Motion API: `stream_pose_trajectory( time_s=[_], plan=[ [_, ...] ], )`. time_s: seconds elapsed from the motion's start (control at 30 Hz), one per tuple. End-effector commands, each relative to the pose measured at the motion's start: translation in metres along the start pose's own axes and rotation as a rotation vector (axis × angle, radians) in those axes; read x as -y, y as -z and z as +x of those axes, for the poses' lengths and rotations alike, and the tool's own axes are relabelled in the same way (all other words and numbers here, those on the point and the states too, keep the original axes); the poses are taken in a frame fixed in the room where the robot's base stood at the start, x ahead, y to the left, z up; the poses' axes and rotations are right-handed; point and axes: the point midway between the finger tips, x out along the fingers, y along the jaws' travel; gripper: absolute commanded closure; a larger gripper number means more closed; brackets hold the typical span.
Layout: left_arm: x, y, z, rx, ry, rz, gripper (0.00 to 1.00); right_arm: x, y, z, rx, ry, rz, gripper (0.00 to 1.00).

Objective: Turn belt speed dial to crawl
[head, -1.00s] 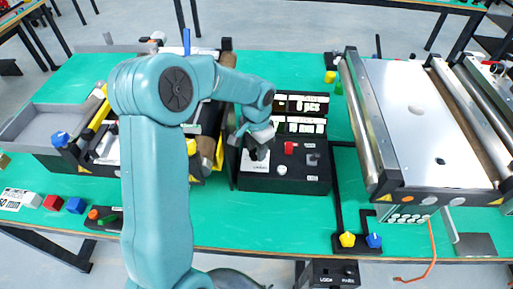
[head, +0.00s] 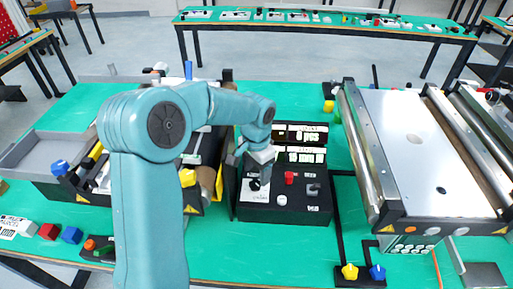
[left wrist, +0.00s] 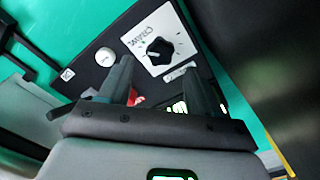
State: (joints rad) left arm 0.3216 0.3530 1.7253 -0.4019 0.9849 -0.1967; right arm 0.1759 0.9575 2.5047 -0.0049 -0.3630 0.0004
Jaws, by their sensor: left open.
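The belt speed dial is a black knob on a white plate (head: 259,198) at the left of a black control box (head: 300,212) in the head view. In the left wrist view the dial (left wrist: 159,49) shows whole, with lettering around it; its setting is too small to read surely. My left gripper (head: 262,177) hangs over the dial's plate in the head view, partly covering it. In the left wrist view the gripper (left wrist: 158,68) is open, its fingers pointing toward the dial with nothing between them. My right gripper is not in view.
A red button (head: 290,178), a white knob (head: 282,200) and a small switch (head: 313,190) share the box. Two displays (head: 302,135) stand behind them.

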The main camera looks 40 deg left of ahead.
Motion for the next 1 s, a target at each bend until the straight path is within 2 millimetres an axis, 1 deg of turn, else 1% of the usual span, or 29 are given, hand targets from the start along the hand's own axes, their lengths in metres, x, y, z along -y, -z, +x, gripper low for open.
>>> stream_pose_trajectory(
  time_s=[0.03,0.1,0.3,0.4,0.5,0.6,0.7,1.0],
  plan=[
    [0.000,0.001,-0.014,-0.007,0.002,-0.001,0.36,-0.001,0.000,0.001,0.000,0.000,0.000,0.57],
    [0.000,0.001,-0.033,-0.008,0.002,-0.001,0.36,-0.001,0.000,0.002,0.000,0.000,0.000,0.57],
    [0.000,0.001,-0.085,-0.008,0.001,0.000,0.36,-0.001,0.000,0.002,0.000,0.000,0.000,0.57],
    [0.000,0.001,-0.104,-0.006,0.001,0.000,0.36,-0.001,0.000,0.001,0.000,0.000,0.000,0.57],
    [0.000,0.001,-0.118,-0.004,0.001,-0.001,0.36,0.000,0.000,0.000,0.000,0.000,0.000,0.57],
    [0.000,0.000,-0.125,-0.003,0.000,0.000,0.36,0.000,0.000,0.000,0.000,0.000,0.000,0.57],
    [0.000,0.000,-0.128,-0.003,0.000,0.000,0.36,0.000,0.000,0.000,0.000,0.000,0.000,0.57],
    [0.000,0.000,-0.128,-0.002,0.000,0.000,0.36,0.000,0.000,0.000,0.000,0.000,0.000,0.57]
  ],
)
